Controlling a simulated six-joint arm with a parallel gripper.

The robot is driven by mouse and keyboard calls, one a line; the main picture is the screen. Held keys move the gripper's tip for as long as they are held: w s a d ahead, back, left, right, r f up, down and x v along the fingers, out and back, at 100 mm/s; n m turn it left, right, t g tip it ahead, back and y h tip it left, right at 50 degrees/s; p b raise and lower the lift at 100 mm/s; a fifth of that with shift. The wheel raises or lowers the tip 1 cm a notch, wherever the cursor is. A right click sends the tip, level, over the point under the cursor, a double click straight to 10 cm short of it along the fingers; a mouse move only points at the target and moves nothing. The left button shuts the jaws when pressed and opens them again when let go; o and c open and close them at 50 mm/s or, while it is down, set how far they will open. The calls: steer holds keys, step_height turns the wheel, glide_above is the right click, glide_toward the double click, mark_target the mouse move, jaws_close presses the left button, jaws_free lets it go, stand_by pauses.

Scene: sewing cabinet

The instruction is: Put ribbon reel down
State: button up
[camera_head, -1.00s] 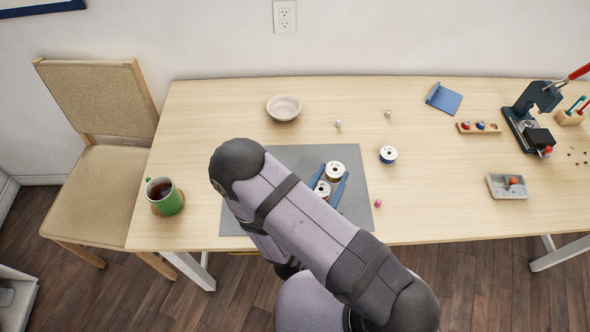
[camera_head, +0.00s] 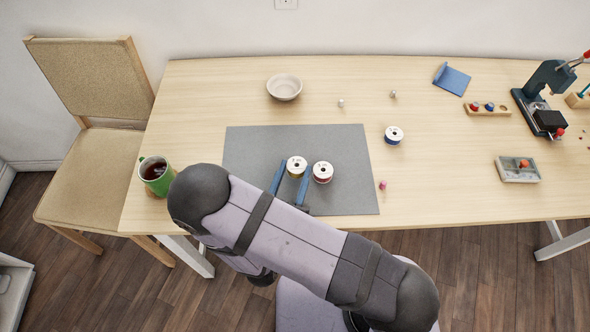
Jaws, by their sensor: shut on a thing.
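My gripper (camera_head: 291,181) has blue fingers and is shut on a white-topped ribbon reel with a gold-brown band (camera_head: 296,168). The held reel is over the grey mat (camera_head: 250,148); I cannot tell whether its base touches the mat. A second white-topped reel with a red band (camera_head: 322,173) stands upright on the mat, close to the right finger. I cannot tell whether finger and red reel touch. A blue-banded reel (camera_head: 394,136) stands upright on the bare table, right of the mat.
A bowl (camera_head: 284,87) stands behind the mat. A green mug (camera_head: 155,174) is at the table's left edge. A pink bead (camera_head: 383,185) lies right of the mat. A press (camera_head: 540,100) and a grey tray (camera_head: 517,170) are farther right. The mat's left and back are clear.

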steer(key=shift+f+b, duration=0.85)
steer(key=shift+f, duration=0.4)
steer(key=shift+f, duration=0.15)
steer(key=o, duration=0.7)
steer(key=shift+o, duration=0.2)
steer(key=shift+r, duration=0.3)
steer(key=shift+s+a+f, duration=0.1)
steer(key=shift+s, duration=0.1)
steer(key=p+v, duration=0.1)
steer(key=v, duration=1)
steer(key=shift+s, duration=0.25)
steer(key=shift+c, duration=0.4)
